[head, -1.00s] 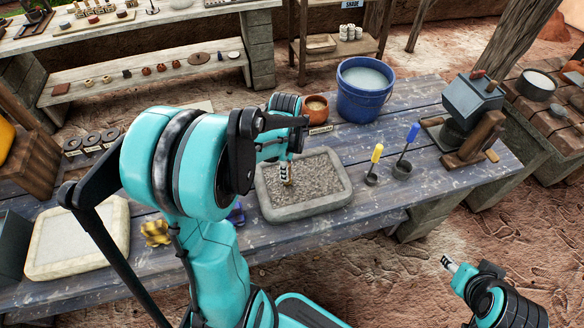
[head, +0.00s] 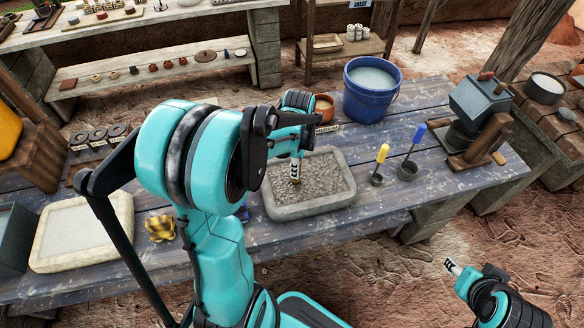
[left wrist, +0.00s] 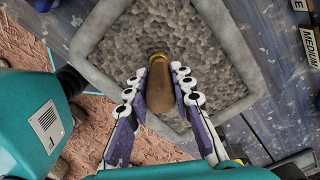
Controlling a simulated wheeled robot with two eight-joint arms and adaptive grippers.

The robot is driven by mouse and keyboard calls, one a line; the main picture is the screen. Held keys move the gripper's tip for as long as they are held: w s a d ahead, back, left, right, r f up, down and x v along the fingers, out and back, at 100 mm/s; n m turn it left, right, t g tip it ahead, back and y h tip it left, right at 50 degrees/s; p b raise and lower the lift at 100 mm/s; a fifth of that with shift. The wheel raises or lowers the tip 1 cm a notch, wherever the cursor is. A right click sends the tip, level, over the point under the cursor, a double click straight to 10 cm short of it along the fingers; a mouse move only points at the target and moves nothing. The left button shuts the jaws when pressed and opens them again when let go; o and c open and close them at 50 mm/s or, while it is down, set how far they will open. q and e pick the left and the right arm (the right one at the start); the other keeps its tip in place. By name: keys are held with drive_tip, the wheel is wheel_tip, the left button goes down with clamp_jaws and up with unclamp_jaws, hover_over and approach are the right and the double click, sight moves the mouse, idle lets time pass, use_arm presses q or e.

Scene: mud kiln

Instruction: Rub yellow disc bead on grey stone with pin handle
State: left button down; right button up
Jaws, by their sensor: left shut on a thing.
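The grey stone (head: 340,207) is a shallow rectangular block with a raised rim and a rough, pebbly middle; it also fills much of the left wrist view (left wrist: 110,60). My left gripper (head: 295,178) points down over its rough middle. I cannot tell whether that end touches the stone or whether a bead is there. A yellow-handled pin (head: 382,154) stands in a small dark holder. My right gripper (head: 453,267) is off the table's front edge.
A blue-handled pin (head: 418,134) stands beside the yellow one. A blue bucket (head: 371,95) and a small brown pot (head: 321,108) are behind the stone. A pale tray (head: 83,263) and a crumpled yellow thing (head: 160,228) lie left. The table (head: 440,190) is bare at front right.

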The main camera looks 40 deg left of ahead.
use_arm(q)
drive_tip(key=shift+w+d, duration=1.8)
drive_tip(key=shift+w, duration=0.3)
drive_tip(key=shift+w+d, duration=1.8)
drive_tip(key=shift+w, duration=0.3)
drive_tip(key=shift+s+a, duration=1.25)
drive_tip(key=shift+s, duration=0.2)
drive_tip(key=shift+s+a, duration=1.2)
drive_tip(key=shift+s, duration=0.3)
drive_tip(key=shift+s+a, duration=1.25)
drive_tip(key=shift+s, duration=0.2)
drive_tip(key=shift+s+a, duration=1.25)
drive_tip(key=shift+s, duration=0.1)
drive_tip(key=shift+r, duration=0.1)
wheel_tip(320, 180, up, 7)
drive_tip(key=p, duration=0.5)
drive_tip(key=shift+p, duration=0.4)
